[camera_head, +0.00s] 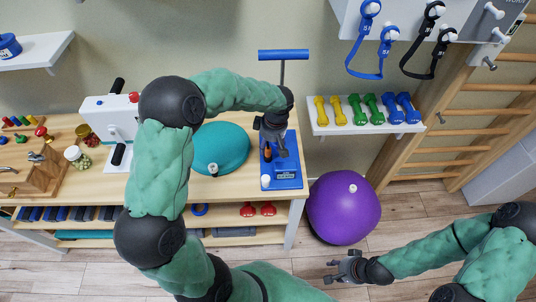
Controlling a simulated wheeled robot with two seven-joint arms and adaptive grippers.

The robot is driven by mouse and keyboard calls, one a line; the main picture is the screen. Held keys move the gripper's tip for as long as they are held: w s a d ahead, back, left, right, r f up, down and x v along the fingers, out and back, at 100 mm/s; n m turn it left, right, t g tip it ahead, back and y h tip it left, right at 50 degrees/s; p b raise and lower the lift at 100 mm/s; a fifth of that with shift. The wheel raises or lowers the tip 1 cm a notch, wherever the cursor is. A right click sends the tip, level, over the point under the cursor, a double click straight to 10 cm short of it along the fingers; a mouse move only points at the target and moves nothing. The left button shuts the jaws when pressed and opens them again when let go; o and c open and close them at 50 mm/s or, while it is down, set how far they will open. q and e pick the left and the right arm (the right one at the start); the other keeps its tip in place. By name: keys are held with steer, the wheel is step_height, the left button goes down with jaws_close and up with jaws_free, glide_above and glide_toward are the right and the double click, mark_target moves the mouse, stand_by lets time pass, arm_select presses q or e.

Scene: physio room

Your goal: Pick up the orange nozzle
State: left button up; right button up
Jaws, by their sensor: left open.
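A small orange thing (267,152), which looks like the orange nozzle, stands on the left side of the blue pump base (287,181) at the right end of the wooden bench. My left gripper (280,149) is open above the pump base, just right of the orange thing. It points down, and its fingers look empty. I cannot tell whether it touches anything. My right gripper (329,272) is low at the right, over the floor and far from the bench. Its fingers look spread and empty.
The blue pump handle (284,55) rises behind my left gripper. A teal dome (222,150) is close on the left. A shelf with yellow, green and blue dumbbells (362,130) hangs to the right. A purple ball (343,209) sits on the floor by the bench.

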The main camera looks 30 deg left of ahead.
mark_target(268, 148)
arm_select(q)
steer(key=f, duration=0.2)
steer(key=f+b, duration=0.1)
steer(key=f, duration=0.1)
steer(key=shift+a, duration=0.3)
steer(key=shift+r, duration=0.1)
steer(key=shift+c, duration=0.3)
jaws_close()
steer(key=shift+r, duration=0.1)
